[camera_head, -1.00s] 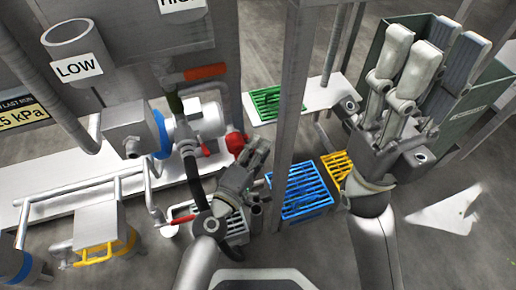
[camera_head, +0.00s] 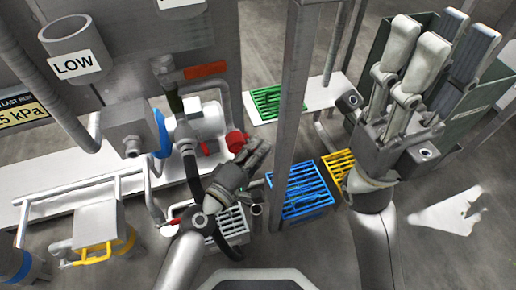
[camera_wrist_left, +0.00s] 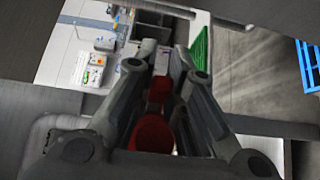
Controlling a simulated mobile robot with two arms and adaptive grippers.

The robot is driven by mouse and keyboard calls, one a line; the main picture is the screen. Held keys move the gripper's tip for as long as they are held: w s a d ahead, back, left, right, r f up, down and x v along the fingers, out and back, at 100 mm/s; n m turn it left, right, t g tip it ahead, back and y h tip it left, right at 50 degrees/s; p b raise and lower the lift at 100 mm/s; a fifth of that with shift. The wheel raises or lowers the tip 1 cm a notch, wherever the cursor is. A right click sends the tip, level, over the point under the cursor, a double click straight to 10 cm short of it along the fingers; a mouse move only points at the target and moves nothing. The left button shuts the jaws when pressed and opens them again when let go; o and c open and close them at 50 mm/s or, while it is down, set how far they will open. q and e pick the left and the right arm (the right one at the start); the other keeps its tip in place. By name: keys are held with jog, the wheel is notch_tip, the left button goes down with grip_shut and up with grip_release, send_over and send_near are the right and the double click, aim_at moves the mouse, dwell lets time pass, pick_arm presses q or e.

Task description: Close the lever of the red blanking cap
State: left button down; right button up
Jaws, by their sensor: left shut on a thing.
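The red blanking cap (camera_head: 236,141) sits at the right end of the white and blue pipe fitting in the head view. My left gripper (camera_head: 262,149) is at the cap's right side, its fingers close together. In the left wrist view, red parts of the cap (camera_wrist_left: 152,133) lie between the fingers of my left gripper (camera_wrist_left: 164,62), which is shut on it. Which red part is the lever cannot be told, as the fingers hide much of it. My right gripper (camera_head: 432,45) is raised at the right, fingers spread and empty.
An upright grey post (camera_head: 294,110) stands just right of my left gripper. Green (camera_head: 278,102), blue (camera_head: 305,190) and yellow (camera_head: 338,165) crates lie beyond and beside it. A red-handled valve (camera_head: 205,70) is above the fitting. Open floor lies at the lower right.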

pick_arm(q)
jog(key=c, duration=1.5)
grip_release()
jog(key=shift+a, duration=0.2)
jog(key=shift+o, duration=0.3)
jog(key=v, duration=1.2)
